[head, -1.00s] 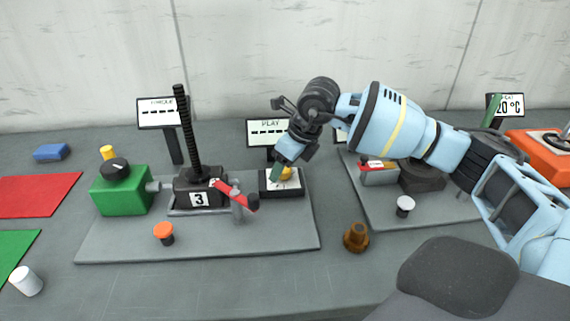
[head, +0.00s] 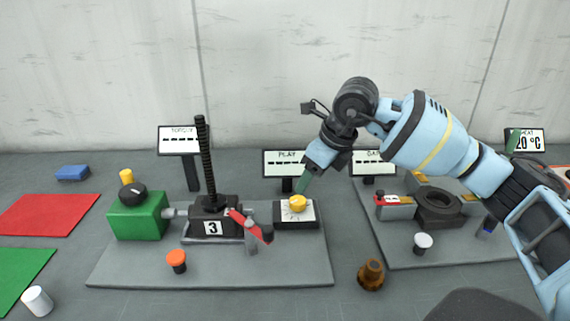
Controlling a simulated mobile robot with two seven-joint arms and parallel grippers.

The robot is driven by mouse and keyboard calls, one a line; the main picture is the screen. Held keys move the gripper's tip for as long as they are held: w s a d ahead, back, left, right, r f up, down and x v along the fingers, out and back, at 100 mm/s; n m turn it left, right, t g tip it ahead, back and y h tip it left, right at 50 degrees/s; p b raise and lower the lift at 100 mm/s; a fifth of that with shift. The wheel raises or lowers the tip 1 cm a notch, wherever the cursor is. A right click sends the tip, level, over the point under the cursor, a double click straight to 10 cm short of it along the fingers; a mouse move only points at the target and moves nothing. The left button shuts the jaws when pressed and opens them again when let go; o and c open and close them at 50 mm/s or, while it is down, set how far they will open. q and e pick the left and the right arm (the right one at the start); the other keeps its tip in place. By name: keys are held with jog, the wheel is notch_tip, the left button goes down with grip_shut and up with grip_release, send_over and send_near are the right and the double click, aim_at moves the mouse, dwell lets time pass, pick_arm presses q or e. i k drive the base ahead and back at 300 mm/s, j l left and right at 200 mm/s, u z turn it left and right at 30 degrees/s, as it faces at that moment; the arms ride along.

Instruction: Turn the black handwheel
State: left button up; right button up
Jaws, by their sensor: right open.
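A black round knob with a light mark (head: 132,194) sits on top of the green box (head: 138,217) at the left; it is the most wheel-like black part there, though I cannot be sure it is the handwheel. A shaft joins the box to the black screw jack (head: 213,222) marked 3, with its tall threaded screw (head: 206,160). A red arm with a black end (head: 250,225) is at the jack's front right. My right gripper (head: 303,185) is open, its green fingertip just above the yellow knob (head: 298,202) of the dial block, well right of the green box. My left gripper is out of view.
The grey base plate (head: 205,275) carries these parts and an orange-topped button (head: 177,260). A brown fitting (head: 371,275) stands to its right. A second plate holds a black ring (head: 438,207) and a white-topped button (head: 422,243). Small displays stand behind.

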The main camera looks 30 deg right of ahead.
aim_at(131, 194)
jog(key=k, duration=1)
